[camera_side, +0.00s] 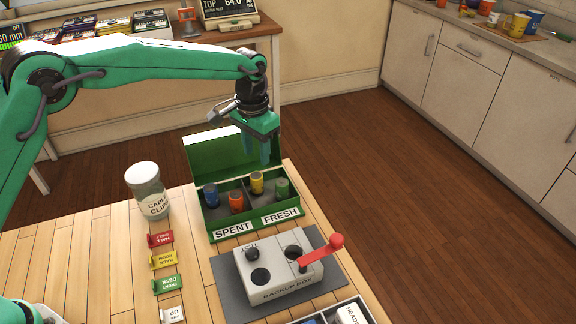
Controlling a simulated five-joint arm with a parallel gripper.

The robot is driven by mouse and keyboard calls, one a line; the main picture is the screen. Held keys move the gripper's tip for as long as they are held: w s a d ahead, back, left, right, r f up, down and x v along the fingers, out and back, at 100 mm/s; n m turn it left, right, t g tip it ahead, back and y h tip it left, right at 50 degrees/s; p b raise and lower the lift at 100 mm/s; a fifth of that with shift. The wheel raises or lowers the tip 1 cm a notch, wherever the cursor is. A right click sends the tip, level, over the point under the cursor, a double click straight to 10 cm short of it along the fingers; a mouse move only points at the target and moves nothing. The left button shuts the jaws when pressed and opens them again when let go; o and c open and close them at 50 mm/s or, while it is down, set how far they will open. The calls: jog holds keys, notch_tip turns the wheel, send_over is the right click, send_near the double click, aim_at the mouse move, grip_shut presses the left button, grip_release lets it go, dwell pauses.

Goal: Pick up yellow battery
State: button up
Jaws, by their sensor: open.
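The yellow battery (257,184) stands upright in the right, FRESH side of an open green box (226,222). A green battery (282,189) stands beside it, to its right and nearer the front. A blue battery (210,196) and an orange battery (236,203) stand in the left, SPENT side. My gripper (267,158) points down above the box's right side, a little above the yellow battery and slightly to its right in the picture. It is open and empty. Its fingers overlap the box's raised lid in the view, so the exact gap is hard to tell.
A grey backup box (285,284) with a red lever (322,250) stands on a dark mat in front of the green box. A labelled jar (148,195) stands to the left, with several coloured tags (164,261) below it. Bare wooden table lies at far left.

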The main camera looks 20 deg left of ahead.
aim_at(256, 175)
jog(key=shift+f, duration=1.35)
jog(key=shift+s+a+f, duration=0.1)
jog(key=shift+a+f, duration=0.05)
jog(key=shift+f, duration=1.15)
jog(key=shift+s+a+f, duration=0.1)
jog(key=shift+f, duration=1.2)
jog(key=c, duration=0.8)
jog(key=shift+r, duration=0.2)
